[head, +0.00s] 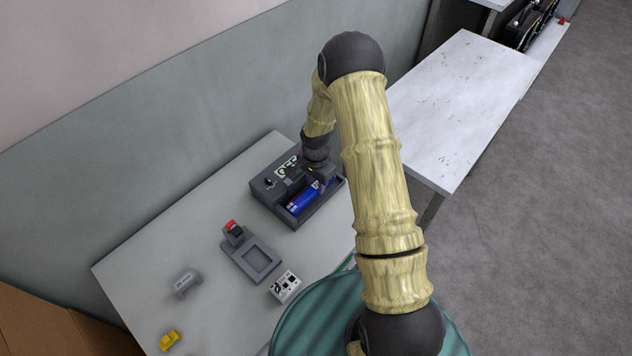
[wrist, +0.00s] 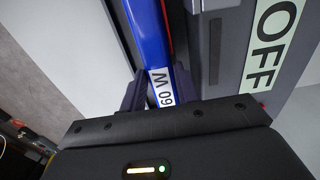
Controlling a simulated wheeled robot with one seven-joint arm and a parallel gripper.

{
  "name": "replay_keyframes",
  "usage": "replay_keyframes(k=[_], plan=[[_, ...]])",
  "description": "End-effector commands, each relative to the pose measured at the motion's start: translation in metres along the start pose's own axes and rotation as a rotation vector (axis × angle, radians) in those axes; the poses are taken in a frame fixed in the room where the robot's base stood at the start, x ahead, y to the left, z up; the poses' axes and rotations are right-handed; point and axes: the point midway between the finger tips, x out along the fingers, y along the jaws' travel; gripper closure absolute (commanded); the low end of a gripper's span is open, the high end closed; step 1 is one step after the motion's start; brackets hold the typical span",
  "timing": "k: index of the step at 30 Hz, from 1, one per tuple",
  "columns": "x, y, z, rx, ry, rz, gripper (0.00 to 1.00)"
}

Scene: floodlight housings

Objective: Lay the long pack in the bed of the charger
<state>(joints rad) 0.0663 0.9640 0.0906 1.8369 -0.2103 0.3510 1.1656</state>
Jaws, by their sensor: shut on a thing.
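In the head view the blue pack (head: 303,199) shows in the open compartment of a dark grey housing (head: 262,188) marked "OFF". My gripper is over that housing, partly hidden by my wrist. Whether the pack touches the compartment floor cannot be told. A grey unit (head: 238,259), apparently the charger, has an empty rectangular bed and a red part at its far end.
The light table (head: 140,270) also holds a white block with black marks (head: 285,287), a small grey piece (head: 187,283) and a yellow piece (head: 170,340). A wall runs behind the table. Bare tabletop lies left of the charger.

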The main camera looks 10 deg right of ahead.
Motion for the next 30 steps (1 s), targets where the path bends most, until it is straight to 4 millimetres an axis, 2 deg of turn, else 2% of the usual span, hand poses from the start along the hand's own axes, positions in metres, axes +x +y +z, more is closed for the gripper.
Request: replay_keyframes(k=[23,24,27,30], plan=[[0.0062,-0.0004,-0.0003,-0.001,0.001,-0.001,0.97],[0.0062,-0.0003,-0.0003,-0.001,0.001,-0.001,0.64],[0.0062,-0.0003,-0.0002,0.000,0.001,-0.001,0.44],[0.0063,-0.0005,-0.0002,-0.001,0.001,-0.001,0.44]])
